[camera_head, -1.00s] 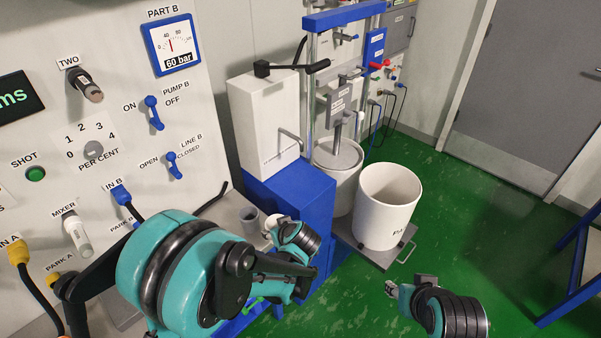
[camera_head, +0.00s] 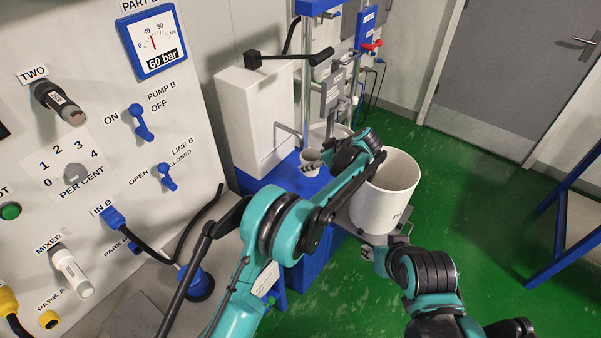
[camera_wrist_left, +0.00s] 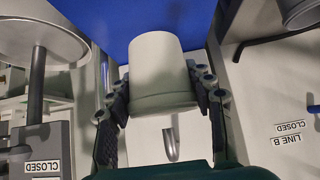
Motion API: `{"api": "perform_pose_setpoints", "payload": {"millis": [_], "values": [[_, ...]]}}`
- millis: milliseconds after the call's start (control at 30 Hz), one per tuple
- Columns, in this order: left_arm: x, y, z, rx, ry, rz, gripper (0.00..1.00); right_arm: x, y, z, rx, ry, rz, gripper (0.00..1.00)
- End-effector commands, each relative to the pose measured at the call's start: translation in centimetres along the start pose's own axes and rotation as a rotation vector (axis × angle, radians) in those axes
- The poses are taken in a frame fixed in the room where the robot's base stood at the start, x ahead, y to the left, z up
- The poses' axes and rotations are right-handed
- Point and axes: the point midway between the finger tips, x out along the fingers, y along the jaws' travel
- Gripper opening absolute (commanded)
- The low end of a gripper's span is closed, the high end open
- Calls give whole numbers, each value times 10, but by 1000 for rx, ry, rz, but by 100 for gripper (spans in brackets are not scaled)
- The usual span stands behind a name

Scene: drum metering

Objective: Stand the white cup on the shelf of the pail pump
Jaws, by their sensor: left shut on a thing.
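The white cup (camera_head: 311,160) is upright in my left gripper (camera_head: 322,160), over or on the blue shelf (camera_head: 288,176) of the pail pump's white housing (camera_head: 258,115). In the left wrist view the fingers (camera_wrist_left: 165,95) are shut on both sides of the cup (camera_wrist_left: 158,70), with the blue shelf (camera_wrist_left: 195,18) behind it. The pump's bent spout (camera_wrist_left: 171,142) shows just past the cup's rim. I cannot tell whether the cup's base touches the shelf. My right gripper (camera_head: 368,252) is low in front of the white pail; its fingers are too small to read.
The large white pail (camera_head: 385,200) stands right of my left gripper, on a grey plate. The pump's black lever (camera_head: 300,57) juts out above the shelf. A control panel (camera_head: 110,185) with knobs and hoses fills the left.

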Motion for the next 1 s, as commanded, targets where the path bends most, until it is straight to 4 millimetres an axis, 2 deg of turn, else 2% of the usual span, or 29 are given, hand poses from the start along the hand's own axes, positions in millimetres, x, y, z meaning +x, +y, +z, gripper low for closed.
{"api": "perform_pose_setpoints", "payload": {"millis": [33, 100, 200, 333, 600, 1000], "values": [[16, 1, -2, -2, 0, -1, 18, 5, 0, 4, 0, 0, 0, 40], [30, 2, -6, -1, 0, -1, 18, 8, 0, 5, 0, 0, 0, 40], [43, 4, -9, 1, 0, 0, 18, 10, 0, 7, 0, 0, 0, 40], [50, 4, -11, 1, 0, 2, 18, 11, 0, 8, 0, 0, 0, 40], [76, 4, 15, 2, 0, 2, 18, 23, 0, 16, 0, 0, 0, 40], [80, 4, 19, 2, 0, 2, 18, 25, 0, 18, 0, 0, 0, 40]]}}
